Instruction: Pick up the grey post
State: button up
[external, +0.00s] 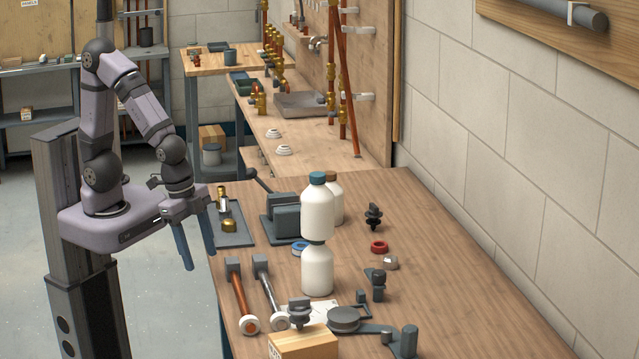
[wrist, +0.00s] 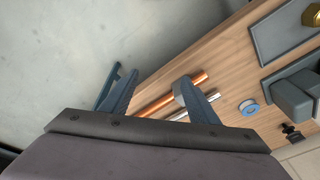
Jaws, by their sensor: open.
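A short upright grey post (external: 409,341) stands at the front right of the bench, at the end of a flat grey arm-shaped piece joined to a round grey disc (external: 343,319). I cannot tell whether the post is fixed to that piece. I do not make out the post in the wrist view. My gripper (external: 199,258) is open and empty, fingers pointing down, just off the left edge of the bench and far left of the post. In the wrist view the gripper's fingers (wrist: 152,76) are spread, with floor and bench edge beyond them.
A copper pipe (external: 241,296) and a chrome pipe (external: 269,290) lie near the left edge. A cardboard box (external: 303,343) sits in front. A grey vise (external: 281,217) is behind. The right side is clear.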

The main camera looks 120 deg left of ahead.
jog(key=w+t, duration=0.1)
jog(key=w, duration=0.4)
jog(key=w+a+t, duration=0.1)
jog(key=w+t, duration=0.1)
jog(key=w, duration=0.3)
jog(key=w+a+r+m+t, duration=0.1)
jog(key=w, duration=0.4)
jog(key=shift+a+t+b, duration=0.25)
jog(key=shift+t+b, duration=0.05)
jog(key=shift+b, duration=0.1)
jog(key=w+r+m+t, duration=0.1)
jog(key=w+r+t, duration=0.15)
jog(key=w, duration=0.65)
jog(key=m+t+h+b, duration=0.35)
jog(key=m+h, duration=0.25)
jog(key=h, duration=0.8)
send_near(299, 299)
jog(key=x, duration=0.3)
jog(key=shift+f+p+x, duration=0.1)
jog(key=shift+p+x, duration=0.9)
jog(key=shift+x, duration=0.75)
jog(key=shift+f+p+x, duration=0.15)
jog(key=shift+p+x, duration=0.8)
jog(key=shift+x, duration=0.75)
jog(key=c, duration=1.3)
